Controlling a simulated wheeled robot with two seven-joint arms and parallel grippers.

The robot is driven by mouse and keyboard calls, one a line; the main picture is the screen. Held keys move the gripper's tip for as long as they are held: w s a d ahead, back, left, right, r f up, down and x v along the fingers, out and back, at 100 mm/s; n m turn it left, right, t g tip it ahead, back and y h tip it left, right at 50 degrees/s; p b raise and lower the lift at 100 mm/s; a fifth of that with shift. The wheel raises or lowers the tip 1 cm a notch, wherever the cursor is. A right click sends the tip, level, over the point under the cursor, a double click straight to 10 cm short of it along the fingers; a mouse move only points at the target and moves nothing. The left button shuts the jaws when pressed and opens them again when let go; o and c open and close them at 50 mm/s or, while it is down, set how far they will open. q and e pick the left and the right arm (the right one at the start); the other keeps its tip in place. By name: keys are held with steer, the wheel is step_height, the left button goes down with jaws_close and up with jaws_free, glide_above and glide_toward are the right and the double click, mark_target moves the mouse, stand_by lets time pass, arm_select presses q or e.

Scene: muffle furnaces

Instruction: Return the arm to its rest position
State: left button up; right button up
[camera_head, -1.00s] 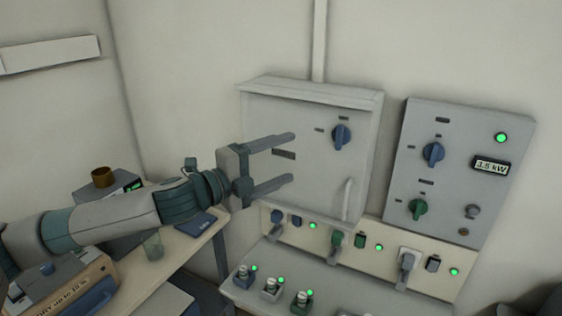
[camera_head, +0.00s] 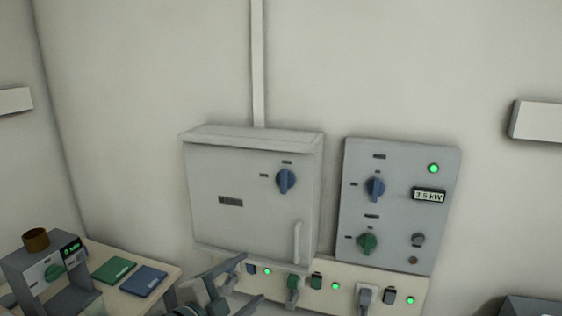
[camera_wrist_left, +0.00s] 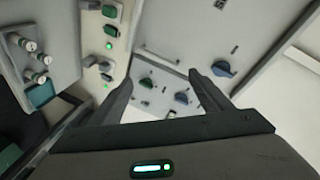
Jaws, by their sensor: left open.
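My left gripper (camera_head: 238,284) shows at the bottom of the head view, below the grey wall cabinet (camera_head: 220,215). Its fingers are apart with nothing between them, and most of the arm is out of the frame. In the left wrist view the two dark fingers (camera_wrist_left: 165,92) are spread, with the control panel (camera_wrist_left: 160,72) behind the gap. The cabinet has a blue knob (camera_head: 286,180) and a pale handle (camera_head: 297,242). My right gripper is not in view.
A control panel (camera_head: 400,160) with blue and green knobs and a lit display hangs right of the cabinet. A socket strip (camera_head: 335,272) with switches and plugs runs below. A bench with a device (camera_head: 22,272) and two flat pads stands at left.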

arm_select(q)
steer(key=s+a+f+n+g+y, duration=0.25)
steer(key=s+f+n, duration=0.25)
steer(key=s+f, duration=0.4)
steer(key=s+a+f+n+g+y, duration=0.2)
steer(key=s+a+f+n+y, duration=0.25)
steer(key=f, duration=0.65)
steer(key=s+a+f+n+g, duration=0.2)
steer(key=s+a+f, duration=0.15)
steer(key=s, duration=0.45)
steer(key=s+a+f+n+g+y, duration=0.1)
steer(key=s+a+f+n+g, duration=0.1)
steer(key=s+f, duration=0.35)
steer(key=s+a+f+n+g, duration=0.2)
steer(key=s+n, duration=0.1)
steer(key=s, duration=0.7)
step_height(320, 180, down, 32)
steer(key=b, duration=0.4)
steer(key=s+a+f+g+b, duration=0.2)
steer(key=s+a+f+b, duration=0.1)
steer(key=s+f, duration=1.6)
step_height(320, 180, down, 3)
steer(key=shift+f+m+b, duration=0.1)
steer(key=shift+m+b, duration=0.25)
steer(key=shift+b, duration=0.3)
